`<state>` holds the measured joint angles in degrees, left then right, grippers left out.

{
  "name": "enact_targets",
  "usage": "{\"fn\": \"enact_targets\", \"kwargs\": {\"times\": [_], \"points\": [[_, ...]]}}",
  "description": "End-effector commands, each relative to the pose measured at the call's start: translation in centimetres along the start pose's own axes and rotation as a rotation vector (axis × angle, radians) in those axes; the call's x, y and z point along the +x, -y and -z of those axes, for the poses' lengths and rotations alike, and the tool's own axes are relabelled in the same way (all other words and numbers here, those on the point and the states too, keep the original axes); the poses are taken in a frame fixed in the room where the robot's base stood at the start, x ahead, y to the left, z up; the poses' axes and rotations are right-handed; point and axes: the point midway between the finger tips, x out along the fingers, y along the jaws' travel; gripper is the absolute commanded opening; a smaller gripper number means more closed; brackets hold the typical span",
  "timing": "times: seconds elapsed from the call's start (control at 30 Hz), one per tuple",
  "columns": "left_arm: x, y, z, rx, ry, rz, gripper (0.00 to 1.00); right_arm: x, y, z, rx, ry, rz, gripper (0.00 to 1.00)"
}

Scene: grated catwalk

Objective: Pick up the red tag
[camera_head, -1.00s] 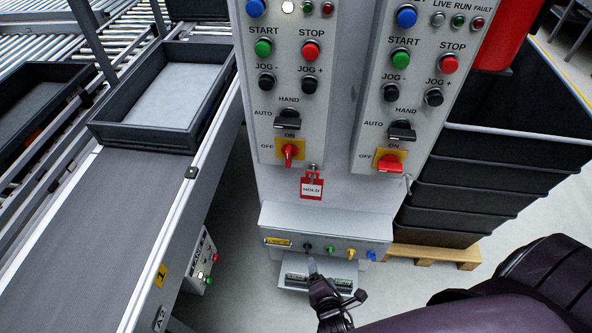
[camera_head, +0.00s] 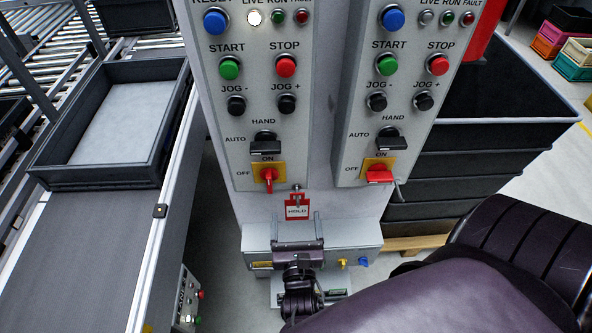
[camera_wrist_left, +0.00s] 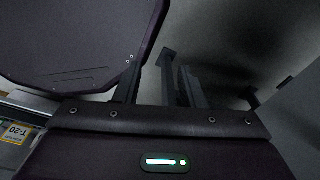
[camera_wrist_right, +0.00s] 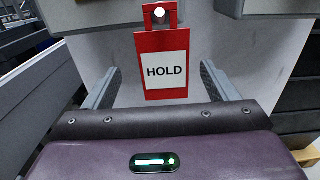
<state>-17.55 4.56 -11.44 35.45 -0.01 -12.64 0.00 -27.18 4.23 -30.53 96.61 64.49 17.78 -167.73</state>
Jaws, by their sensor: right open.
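The red tag (camera_head: 297,199), with a white label reading HOLD, hangs flat on the front of the grey cabinet below the left control panel. In the right wrist view the tag (camera_wrist_right: 166,92) hangs upright from a small hook at its top. My right gripper (camera_head: 297,221) is open and empty just below the tag in the head view. In the right wrist view its fingers stand to the left and right of the tag, apart from it. My left gripper (camera_wrist_left: 160,85) shows only in the left wrist view, dark and unclear.
Two control panels (camera_head: 256,90) with buttons and red rotary switches sit just above the tag. A grey ledge box (camera_head: 370,240) juts out below it. A conveyor (camera_head: 80,250) with a grey tray is at left; stacked black crates (camera_head: 440,170) stand at right.

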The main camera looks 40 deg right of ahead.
Motion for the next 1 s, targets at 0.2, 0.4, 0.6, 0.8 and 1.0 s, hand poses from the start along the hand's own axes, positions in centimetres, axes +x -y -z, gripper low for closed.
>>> {"fn": "enact_targets", "kwargs": {"times": [0.2, 0.4, 0.6, 0.8, 1.0], "points": [[-0.4, 0.1, 0.5, 0.000, -0.006, 0.001, 0.36, 2.0, 0.2, -0.1, 0.001, 0.001, 0.000, 0.80], [-1.0, 0.1, 0.7, 0.001, -0.008, 0.001, 0.36, 5.1, 0.5, -0.1, 0.001, 0.002, 0.000, 0.80], [-1.0, 0.1, 0.7, 0.001, -0.008, 0.001, 0.36, 6.1, 0.5, 0.1, 0.003, -0.003, -0.001, 0.80], [-1.0, 0.1, 0.7, 0.001, -0.009, 0.001, 0.36, 6.0, 0.5, 0.1, 0.003, -0.002, -0.001, 0.67], [-1.0, 0.1, 0.7, 0.001, -0.009, 0.001, 0.36, 6.0, 0.5, 0.1, 0.003, -0.002, -0.001, 0.41]]}}
